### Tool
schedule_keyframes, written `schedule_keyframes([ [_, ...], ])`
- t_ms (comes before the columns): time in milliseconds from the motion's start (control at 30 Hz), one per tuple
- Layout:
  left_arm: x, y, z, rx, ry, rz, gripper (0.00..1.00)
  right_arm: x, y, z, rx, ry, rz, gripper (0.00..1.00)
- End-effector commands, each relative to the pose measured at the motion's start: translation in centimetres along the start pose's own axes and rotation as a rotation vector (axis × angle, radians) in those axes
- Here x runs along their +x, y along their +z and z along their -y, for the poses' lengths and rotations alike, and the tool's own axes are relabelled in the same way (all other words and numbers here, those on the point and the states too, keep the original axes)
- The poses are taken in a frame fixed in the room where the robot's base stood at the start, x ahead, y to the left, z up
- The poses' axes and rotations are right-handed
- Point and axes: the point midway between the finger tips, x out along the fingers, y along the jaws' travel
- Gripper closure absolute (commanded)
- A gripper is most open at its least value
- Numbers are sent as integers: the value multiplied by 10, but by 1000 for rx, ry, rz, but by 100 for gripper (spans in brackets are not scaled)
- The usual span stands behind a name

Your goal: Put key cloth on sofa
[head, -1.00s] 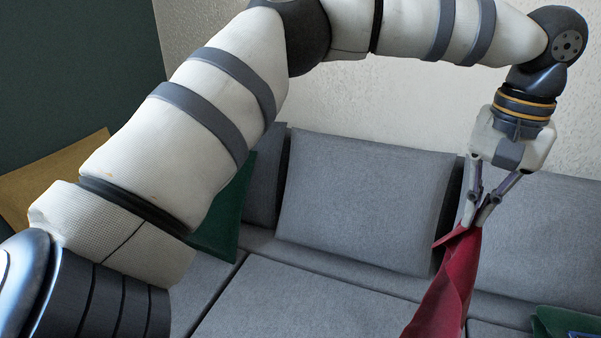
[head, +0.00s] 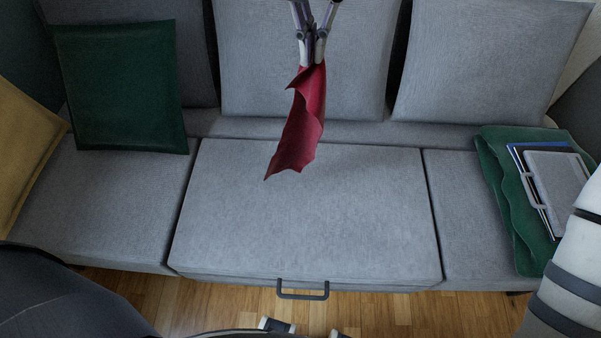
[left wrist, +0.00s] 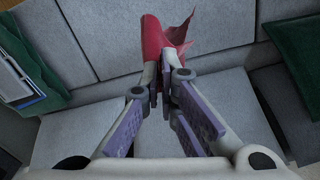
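The key cloth (head: 299,125) is a red cloth hanging down from my left gripper (head: 316,60). The gripper's fingers are shut on its upper end. In the head view the cloth hangs in front of the middle back cushion and over the middle seat of the grey sofa (head: 300,215); I cannot tell whether its lower tip touches the seat. In the left wrist view the cloth (left wrist: 160,45) shows beyond the fingertips of my left gripper (left wrist: 160,85). My right gripper is not in view.
A green cushion (head: 120,85) and a yellow cushion (head: 22,140) are at the sofa's left. At the right, a green cloth (head: 505,195) lies under a clipboard (head: 558,180) and blue folder. The middle seat, with a dark handle (head: 303,294) at its front, is clear.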

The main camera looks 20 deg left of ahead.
Motion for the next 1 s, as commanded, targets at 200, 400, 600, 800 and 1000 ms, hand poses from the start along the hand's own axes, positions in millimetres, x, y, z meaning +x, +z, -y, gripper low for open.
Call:
schedule_keyframes([
  [200, 68, 1, 0, 0, 0, 23, 100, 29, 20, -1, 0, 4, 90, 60],
  [400, 75, 0, 0, -1, 1, 8, 100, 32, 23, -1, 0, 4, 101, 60],
  [600, 72, 0, 0, -1, 0, 5, 100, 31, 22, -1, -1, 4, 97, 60],
  [800, 72, 0, 0, -1, 0, 6, 100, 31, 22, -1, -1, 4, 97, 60],
  [1000, 72, 0, 0, -1, 0, 6, 100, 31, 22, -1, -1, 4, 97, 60],
])
